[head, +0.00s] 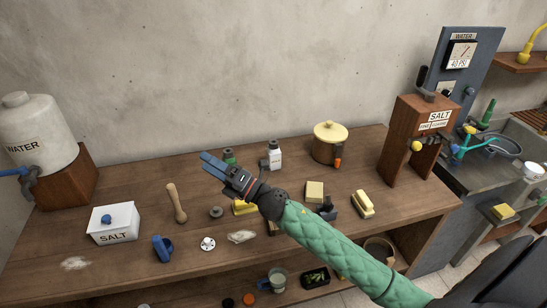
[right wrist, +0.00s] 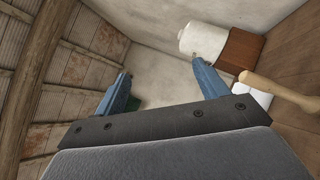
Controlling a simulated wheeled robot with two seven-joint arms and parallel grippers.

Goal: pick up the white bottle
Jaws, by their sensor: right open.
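The white bottle (head: 274,157) stands upright near the back of the wooden table, close to the wall, with a dark cap and a label on its front. My right gripper (head: 206,161) is open and empty, held above the table to the left of the bottle, its blue fingers pointing up and left. In the right wrist view its two fingers (right wrist: 160,70) are spread apart with nothing held between them. The bottle does not show in that view. My left gripper is in neither view.
A green bottle (head: 229,156) stands just left of the white bottle, partly behind my gripper. A tan lidded pot (head: 329,146) stands to its right. Yellow blocks lie nearer the front. A wooden pestle (head: 176,204) and a salt box (head: 113,228) are at left.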

